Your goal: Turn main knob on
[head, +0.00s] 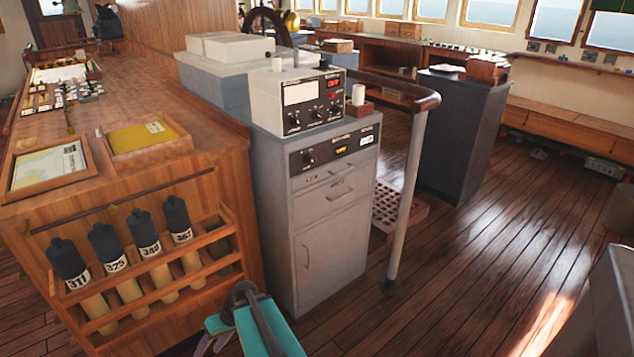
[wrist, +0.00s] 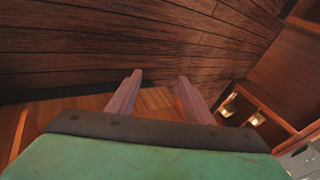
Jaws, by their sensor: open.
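A grey cabinet (head: 335,240) stands in the middle of the head view. Its upper dark panel (head: 345,145) has a black knob (head: 309,158) at the left and a lit yellow display. On top sits a cream instrument box (head: 298,100) with several small black knobs and a lit red display. The labels are too small to read, so I cannot tell which knob is the main one. My gripper shows in the wrist view (wrist: 158,88), open and empty, fingers apart. In the head view it is low, in front of the cabinet, touching no knob.
A wooden chart table (head: 120,95) with a rack of rolled charts (head: 150,285) stands left of the cabinet. A grey post with a wooden handrail (head: 408,190) stands at its right.

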